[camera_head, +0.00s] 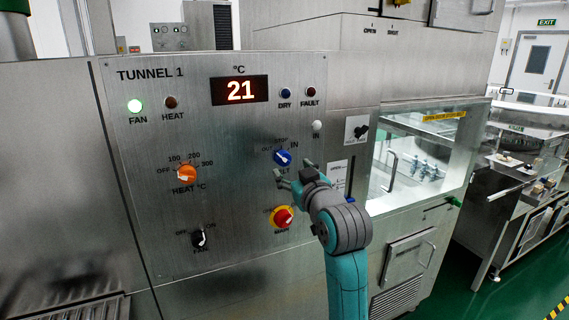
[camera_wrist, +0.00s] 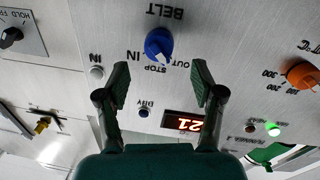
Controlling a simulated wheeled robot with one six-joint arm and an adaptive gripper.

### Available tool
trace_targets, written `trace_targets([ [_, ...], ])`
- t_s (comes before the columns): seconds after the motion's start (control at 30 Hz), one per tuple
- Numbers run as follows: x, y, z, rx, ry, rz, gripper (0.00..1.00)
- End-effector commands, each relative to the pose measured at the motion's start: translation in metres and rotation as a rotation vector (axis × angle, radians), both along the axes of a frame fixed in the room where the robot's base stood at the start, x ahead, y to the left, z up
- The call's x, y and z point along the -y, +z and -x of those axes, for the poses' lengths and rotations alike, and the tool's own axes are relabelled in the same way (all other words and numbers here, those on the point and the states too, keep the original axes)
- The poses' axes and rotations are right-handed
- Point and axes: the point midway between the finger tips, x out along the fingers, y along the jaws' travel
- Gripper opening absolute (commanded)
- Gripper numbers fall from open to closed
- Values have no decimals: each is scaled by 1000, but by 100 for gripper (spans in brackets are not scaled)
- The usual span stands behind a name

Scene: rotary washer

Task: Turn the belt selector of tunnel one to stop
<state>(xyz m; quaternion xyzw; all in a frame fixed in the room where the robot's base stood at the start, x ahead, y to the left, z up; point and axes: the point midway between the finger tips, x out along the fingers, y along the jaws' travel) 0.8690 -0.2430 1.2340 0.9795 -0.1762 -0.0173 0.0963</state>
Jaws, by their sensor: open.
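The blue belt selector (camera_head: 282,157) is on the Tunnel 1 panel, with OUT, STOP and IN printed around its top. In the wrist view, which is upside down, the selector (camera_wrist: 157,42) shows near the top centre. Its white mark appears to lean to the OUT side of STOP; the exact setting is hard to read. My gripper (camera_head: 295,172) is open in front of the panel, just below the selector, and partly hides the BELT label. In the wrist view the two fingers (camera_wrist: 160,76) are spread left and right below the knob, with nothing between them.
The orange heat knob (camera_head: 187,173), black fan knob (camera_head: 199,238) and red-and-yellow main switch (camera_head: 283,217) are on the same panel. The display (camera_head: 240,90) reads 21 and the green fan lamp (camera_head: 134,106) is lit. A glass-sided chamber (camera_head: 425,150) stands to the right.

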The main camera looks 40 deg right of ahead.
Motion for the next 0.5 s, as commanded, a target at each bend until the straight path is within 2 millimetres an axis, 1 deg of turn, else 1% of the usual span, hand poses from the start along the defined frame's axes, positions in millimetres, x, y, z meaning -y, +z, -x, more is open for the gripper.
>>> trace_targets([
  [0.03, 3, 0, -9, -1, 1, 0, 67],
  [0.2, 13, 0, -35, -1, 0, 0, 67],
  [0.33, 18, 0, -47, 0, 0, 0, 67],
  [0.5, 21, 0, -55, -1, 0, 0, 67],
])
